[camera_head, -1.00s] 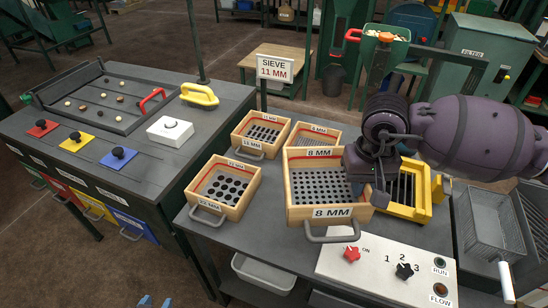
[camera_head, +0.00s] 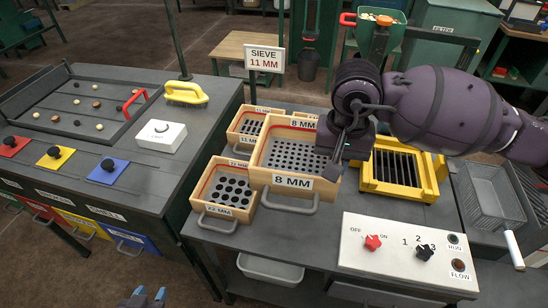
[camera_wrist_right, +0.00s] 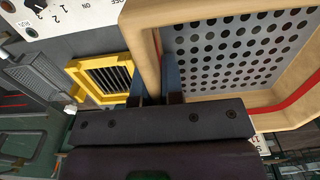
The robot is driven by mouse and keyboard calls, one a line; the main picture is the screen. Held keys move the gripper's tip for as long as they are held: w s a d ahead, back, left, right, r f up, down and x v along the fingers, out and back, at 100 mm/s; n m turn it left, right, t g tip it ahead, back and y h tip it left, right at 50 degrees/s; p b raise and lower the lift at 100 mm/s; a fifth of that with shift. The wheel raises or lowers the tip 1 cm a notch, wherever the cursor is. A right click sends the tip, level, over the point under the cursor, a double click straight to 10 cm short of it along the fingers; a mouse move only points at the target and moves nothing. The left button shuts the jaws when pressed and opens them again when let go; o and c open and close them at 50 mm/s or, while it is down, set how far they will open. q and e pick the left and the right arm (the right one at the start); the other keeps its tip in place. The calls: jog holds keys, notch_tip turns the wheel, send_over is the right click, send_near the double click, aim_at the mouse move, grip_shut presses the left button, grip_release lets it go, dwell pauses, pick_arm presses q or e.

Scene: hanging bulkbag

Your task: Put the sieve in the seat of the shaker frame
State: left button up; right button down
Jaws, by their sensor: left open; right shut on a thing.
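The 8 MM sieve (camera_head: 293,155), a wooden box with a perforated metal bottom, is held by its right wall in my right gripper (camera_head: 335,152). It appears raised, partly covering the sieves behind and beside it. In the right wrist view the fingers (camera_wrist_right: 157,88) are shut on its wooden wall (camera_wrist_right: 147,45). The yellow shaker frame (camera_head: 428,185) stands to the right with dark bars in its seat, and shows in the wrist view (camera_wrist_right: 88,78). The 11 MM sieve (camera_head: 243,128) is partly hidden. My left gripper (camera_head: 142,297) is open and empty at the bottom edge.
A sign (camera_head: 264,59) reads SIEVE 11 MM. A 22 MM sieve (camera_head: 226,190) sits at the front left, and another sieve (camera_head: 303,115) is mostly hidden behind. A control panel (camera_head: 408,252) stands in front of the frame; a wire basket (camera_head: 490,195) is at right.

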aim_at(322, 225)
jog(key=shift+d+f, duration=0.15)
jog(key=shift+f, duration=0.35)
notch_tip(322, 225, down, 19)
jog(key=shift+b, duration=0.35)
jog(key=shift+f, duration=0.1)
jog(key=shift+f, duration=0.1)
jog(key=c, duration=1.2)
grip_release()
jog(key=shift+s, duration=0.1)
jog(key=shift+c, duration=0.2)
